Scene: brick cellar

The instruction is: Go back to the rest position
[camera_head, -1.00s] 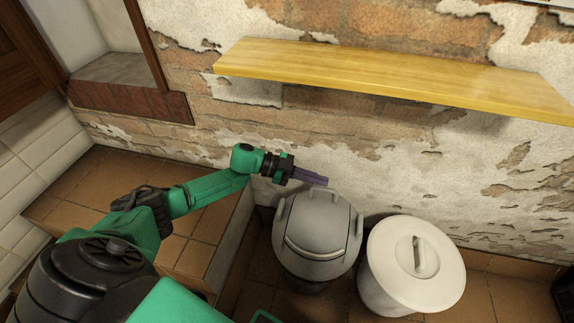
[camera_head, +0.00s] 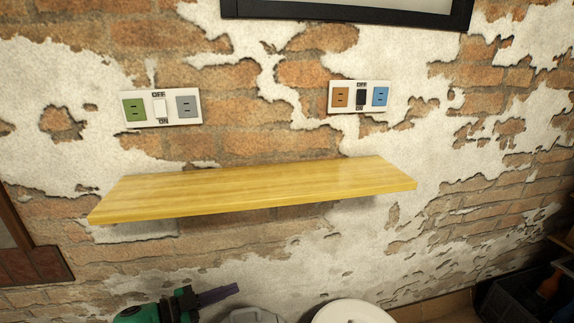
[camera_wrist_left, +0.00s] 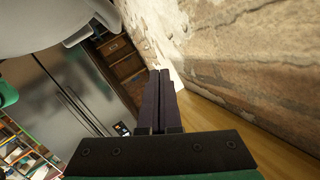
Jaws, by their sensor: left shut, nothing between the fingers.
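My left gripper (camera_head: 219,294) is at the bottom edge of the head view, below the shelf and left of the grey bin. Its purple fingers point right and are shut with nothing between them. The fingers also show in the left wrist view (camera_wrist_left: 159,95), pressed together beside the wall. Most of my left arm is out of the head view; only a green link and the black wrist show. My right gripper is not in view.
A bare yellow wooden shelf (camera_head: 255,189) juts from the brick wall above my gripper. A grey bin (camera_head: 254,316) and a white bin (camera_head: 352,312) show only their tops. Two socket panels (camera_head: 161,108) (camera_head: 359,96) sit above the shelf. A dark crate (camera_head: 513,297) stands at lower right.

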